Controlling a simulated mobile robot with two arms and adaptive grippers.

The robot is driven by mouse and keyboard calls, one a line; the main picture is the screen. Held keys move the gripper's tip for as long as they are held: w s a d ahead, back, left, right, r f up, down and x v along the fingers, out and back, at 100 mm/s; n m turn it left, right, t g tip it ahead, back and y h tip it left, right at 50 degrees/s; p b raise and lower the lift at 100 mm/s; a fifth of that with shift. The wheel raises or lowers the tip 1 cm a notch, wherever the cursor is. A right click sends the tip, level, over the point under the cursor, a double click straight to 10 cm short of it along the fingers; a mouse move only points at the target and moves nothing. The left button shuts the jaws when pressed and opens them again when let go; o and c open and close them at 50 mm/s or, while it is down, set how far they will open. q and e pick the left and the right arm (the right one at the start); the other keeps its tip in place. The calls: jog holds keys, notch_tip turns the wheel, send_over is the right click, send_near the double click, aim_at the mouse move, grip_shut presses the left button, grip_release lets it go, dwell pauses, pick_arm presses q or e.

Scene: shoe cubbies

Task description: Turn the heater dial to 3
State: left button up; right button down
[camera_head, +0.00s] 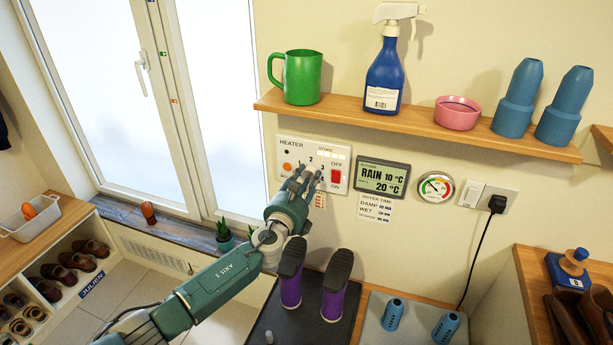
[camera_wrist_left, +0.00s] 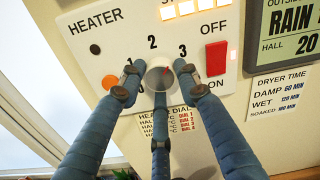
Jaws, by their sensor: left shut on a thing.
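The heater panel (camera_head: 293,146) is a white plate on the wall, lettered HEATER, with numbers around its dial. In the left wrist view the dial (camera_wrist_left: 160,75) is a pale round knob with a small red mark on its face. The 2 is above it and the 3 at its upper right. I cannot tell for sure which number the red mark points to. My left gripper (camera_wrist_left: 156,85) has its fingers closed around the dial's rim, from left, right and below. In the head view the left gripper (camera_head: 308,182) hides the dial. My right gripper is not in view.
A red switch (camera_wrist_left: 216,58) is close to the right finger, between OFF and ON. An orange light (camera_wrist_left: 109,81) is left of the dial. The weather display (camera_head: 382,177) is right of the panel. A shelf (camera_head: 420,128) with a mug and spray bottle is above; purple boots (camera_head: 290,288) stand below.

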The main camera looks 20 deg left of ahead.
pick_arm(q)
jog(key=shift+m+p, duration=0.5)
jog(key=shift+m, duration=1)
jog(key=o, duration=1.2)
jog(key=shift+c, duration=0.2)
jog(key=shift+s, duration=0.1)
jog(key=s, duration=1.1)
jog(key=shift+s+a, duration=0.2)
jog(key=shift+s, duration=0.2)
